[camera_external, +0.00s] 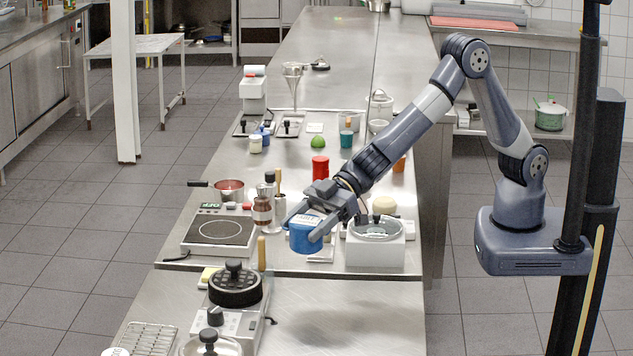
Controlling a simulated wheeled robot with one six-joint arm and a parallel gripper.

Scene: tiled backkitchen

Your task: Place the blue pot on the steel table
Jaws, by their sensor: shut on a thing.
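The blue pot (301,238) is in my gripper (310,228), left of the white round-topped appliance. My gripper is shut on it, with a finger showing at its right side and the gripper body partly covering its top. The pot seems to be held above the steel table (370,325), and a soft dark shadow lies on the near steel surface below and to the right of it. The exact gap under the pot is hard to judge. The steel table runs from the front of the picture to the back.
The white appliance (375,252) stands close to the right of the pot. Bottles (262,211), a scale-like hot plate (219,231) and a red can (320,167) stand nearby. A black-lidded device (235,288) stands at front left. The front middle and right of the table are bare.

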